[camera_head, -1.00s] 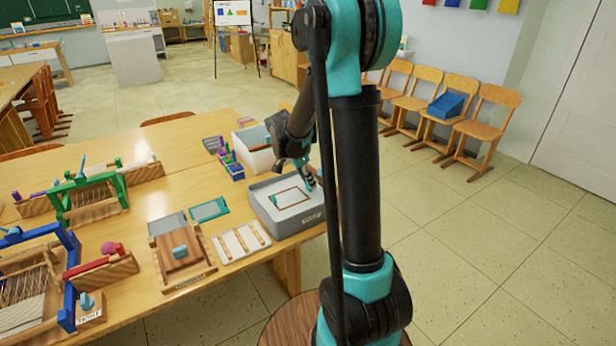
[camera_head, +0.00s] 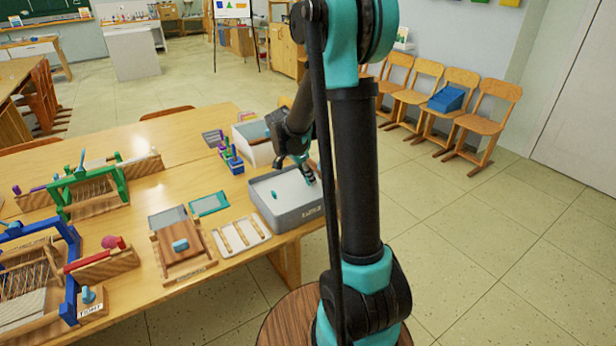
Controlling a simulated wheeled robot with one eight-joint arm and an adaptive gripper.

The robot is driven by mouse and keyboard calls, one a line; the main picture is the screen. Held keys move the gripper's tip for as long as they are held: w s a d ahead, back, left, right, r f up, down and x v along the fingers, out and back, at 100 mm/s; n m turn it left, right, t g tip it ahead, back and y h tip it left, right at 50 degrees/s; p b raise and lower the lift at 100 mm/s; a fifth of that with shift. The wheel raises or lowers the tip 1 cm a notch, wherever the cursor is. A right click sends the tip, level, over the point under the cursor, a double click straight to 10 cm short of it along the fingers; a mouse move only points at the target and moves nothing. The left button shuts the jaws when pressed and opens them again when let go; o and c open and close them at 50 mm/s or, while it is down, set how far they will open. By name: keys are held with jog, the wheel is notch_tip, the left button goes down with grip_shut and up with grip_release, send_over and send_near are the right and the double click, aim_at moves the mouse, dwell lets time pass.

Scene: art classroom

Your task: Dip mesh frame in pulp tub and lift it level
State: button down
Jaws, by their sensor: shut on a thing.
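The grey pulp tub (camera_head: 297,219) stands at the table's right front corner, filled with whitish pulp. My gripper (camera_head: 309,177) reaches down into the tub's right side and is shut on the mesh frame, at its right end. Of the mesh frame, only a small teal piece (camera_head: 274,195) shows above the pulp on the left. Its wooden rim and mesh are hidden under the surface, so I cannot tell whether it is level. The fingertips are small and partly hidden by the pulp and the arm.
A white bin (camera_head: 254,157) stands behind the tub. A white tray with wooden strips (camera_head: 241,237), a teal-rimmed screen (camera_head: 209,204) and a wooden press board (camera_head: 183,262) lie to the left. Looms (camera_head: 90,190) fill the table's left side.

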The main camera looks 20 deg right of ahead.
jog(key=shift+r, duration=0.1)
jog(key=shift+r, duration=3.4)
jog(key=shift+r, duration=2.5)
